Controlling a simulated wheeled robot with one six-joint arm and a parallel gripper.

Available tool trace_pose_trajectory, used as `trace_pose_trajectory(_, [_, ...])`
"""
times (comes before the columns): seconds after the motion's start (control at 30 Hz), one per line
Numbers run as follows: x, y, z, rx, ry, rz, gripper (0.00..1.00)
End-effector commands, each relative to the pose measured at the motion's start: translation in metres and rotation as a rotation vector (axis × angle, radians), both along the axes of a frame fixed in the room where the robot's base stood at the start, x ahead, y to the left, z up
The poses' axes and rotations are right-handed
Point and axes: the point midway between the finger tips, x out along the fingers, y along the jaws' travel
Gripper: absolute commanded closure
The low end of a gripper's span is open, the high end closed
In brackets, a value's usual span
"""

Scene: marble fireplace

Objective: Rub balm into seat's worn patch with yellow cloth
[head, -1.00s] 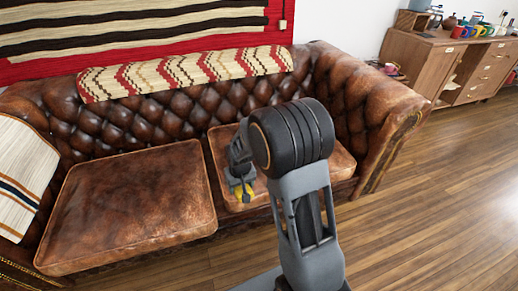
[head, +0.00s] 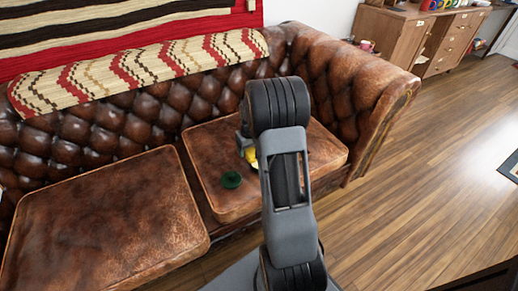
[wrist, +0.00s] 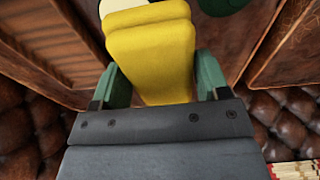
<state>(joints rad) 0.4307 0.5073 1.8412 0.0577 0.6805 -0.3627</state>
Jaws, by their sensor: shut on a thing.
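The yellow cloth (wrist: 150,55) is a folded pad held between the green fingers of my gripper (wrist: 160,80) in the wrist view. My gripper is shut on it. In the head view only a bit of the cloth (head: 251,157) shows beside my arm, over the right seat cushion (head: 205,160); contact with the leather cannot be told. A dark green round object (head: 231,180) lies on that cushion, left of the cloth; part of it shows in the wrist view (wrist: 222,5). A cream rounded thing (wrist: 115,5) shows beyond the cloth. The worn patch cannot be singled out from the mottled leather.
The brown leather sofa has a left seat cushion (head: 100,225), a tufted back and a right armrest (head: 350,75). A patterned woven throw (head: 140,65) lies along the backrest. A wooden cabinet (head: 415,40) stands at the back right.

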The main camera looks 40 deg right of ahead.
Motion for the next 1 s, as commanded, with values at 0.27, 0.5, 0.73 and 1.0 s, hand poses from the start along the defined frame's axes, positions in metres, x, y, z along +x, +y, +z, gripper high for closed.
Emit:
trace_pose_trajectory(0.27, [-0.007,-0.042,-0.009,0.002,-0.001,-0.024,0.5])
trace_pose_trajectory(0.5, [-0.008,-0.043,-0.022,0.001,-0.001,-0.024,0.5])
trace_pose_trajectory(0.73, [-0.008,-0.043,-0.043,0.001,-0.002,-0.025,0.5])
trace_pose_trajectory(1.0, [-0.008,-0.043,-0.064,0.001,-0.002,-0.025,0.5])
